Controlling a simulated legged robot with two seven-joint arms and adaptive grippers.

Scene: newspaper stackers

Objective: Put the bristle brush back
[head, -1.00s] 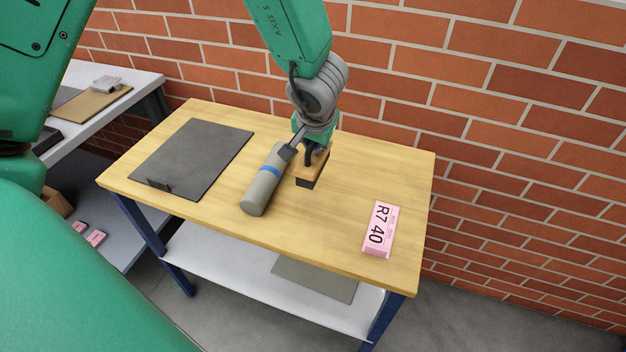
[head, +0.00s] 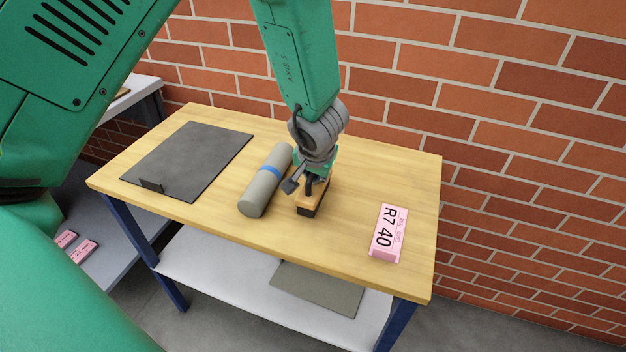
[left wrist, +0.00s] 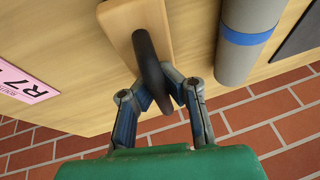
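The bristle brush has a light wooden block (head: 313,196) with dark bristles under it and a dark handle on top. In the head view it is upright at or just over the wooden table, right of the grey cylinder; I cannot tell if the bristles touch. My left gripper (head: 311,180) is above it, pointing down. In the left wrist view the gripper's fingers (left wrist: 160,92) close on the dark handle (left wrist: 150,65), with the wooden block (left wrist: 135,25) beyond. The right gripper is not in view.
The grey cylinder with a blue band (head: 263,183) lies close left of the brush. A dark flat board (head: 190,155) is at the table's left. A pink R7 40 label block (head: 386,233) is at right. The wooden table (head: 345,215) is bare between brush and label. A brick wall stands behind.

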